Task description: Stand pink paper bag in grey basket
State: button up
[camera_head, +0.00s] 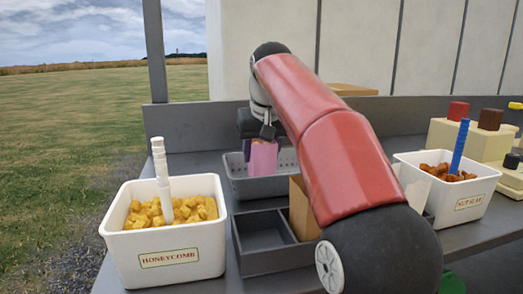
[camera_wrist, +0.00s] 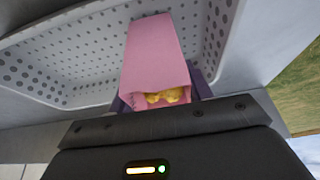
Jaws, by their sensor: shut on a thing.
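The pink paper bag (camera_head: 263,161) is in my gripper (camera_head: 262,147), between its purple fingers, over or inside the opening of the grey basket (camera_head: 258,188). In the wrist view, the bag (camera_wrist: 152,48) has its open mouth towards the camera, with yellow honeycomb pieces (camera_wrist: 168,97) in it. My gripper (camera_wrist: 160,90) is shut on it near the mouth. The perforated grey basket (camera_wrist: 62,62) lies behind the bag in that view. I cannot tell whether the bag's base touches the basket floor. My red arm hides part of the basket's right side.
A white honeycomb tub (camera_head: 165,262) with a light scoop handle (camera_head: 161,175) stands front left. A dark divided tray (camera_head: 262,262) sits in front of the basket, with a brown bag (camera_head: 302,210) beside my arm. Another white tub (camera_head: 468,203) with a blue handle (camera_head: 459,145) stands right.

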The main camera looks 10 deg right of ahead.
jog(key=shift+f, duration=0.4)
jog(key=o, duration=1.2)
jog(key=shift+o, duration=0.2)
